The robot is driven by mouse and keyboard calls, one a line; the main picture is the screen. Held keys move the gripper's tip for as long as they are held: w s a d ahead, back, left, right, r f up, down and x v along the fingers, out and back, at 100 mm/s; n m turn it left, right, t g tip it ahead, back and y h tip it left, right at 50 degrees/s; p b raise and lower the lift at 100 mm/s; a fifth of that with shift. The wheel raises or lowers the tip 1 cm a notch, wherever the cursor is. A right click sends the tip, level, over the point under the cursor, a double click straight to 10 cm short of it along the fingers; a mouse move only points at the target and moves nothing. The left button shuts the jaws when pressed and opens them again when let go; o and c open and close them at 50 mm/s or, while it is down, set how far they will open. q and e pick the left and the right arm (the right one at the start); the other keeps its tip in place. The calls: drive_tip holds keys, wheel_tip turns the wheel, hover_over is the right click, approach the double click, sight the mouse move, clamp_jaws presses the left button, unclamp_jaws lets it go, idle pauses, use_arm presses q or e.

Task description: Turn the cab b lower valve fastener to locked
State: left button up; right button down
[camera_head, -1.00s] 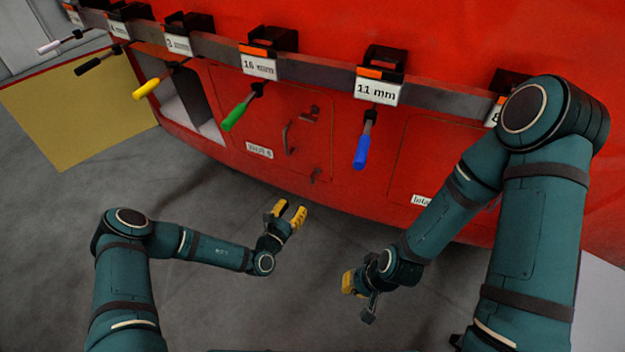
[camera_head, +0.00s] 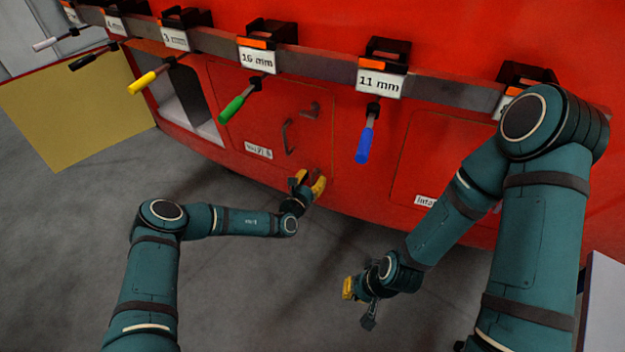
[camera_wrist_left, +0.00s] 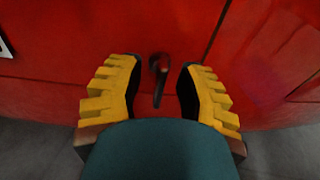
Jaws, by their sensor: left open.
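My left gripper (camera_head: 310,184) is at the lower edge of a red hatch panel in the head view. In the left wrist view its yellow fingers (camera_wrist_left: 157,88) are open, one on each side of a small dark fastener handle (camera_wrist_left: 160,75). The handle hangs roughly downward from a round pivot, and I see no finger touching it. The gripper hides this fastener in the head view. An upper fastener (camera_head: 310,111) shows near the top of the same panel. My right gripper (camera_head: 357,290) hangs low, away from the panel; its finger opening is unclear.
A grey rail (camera_head: 440,88) crosses above with labelled holders. Green (camera_head: 238,102) and blue (camera_head: 365,142) handled tools hang near the panel. A curved handle (camera_head: 287,137) sticks out of the panel. A yellow board (camera_head: 75,105) stands at left. The floor below is clear.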

use_arm(q)
clamp_jaws()
drive_tip(key=shift+r, duration=0.1)
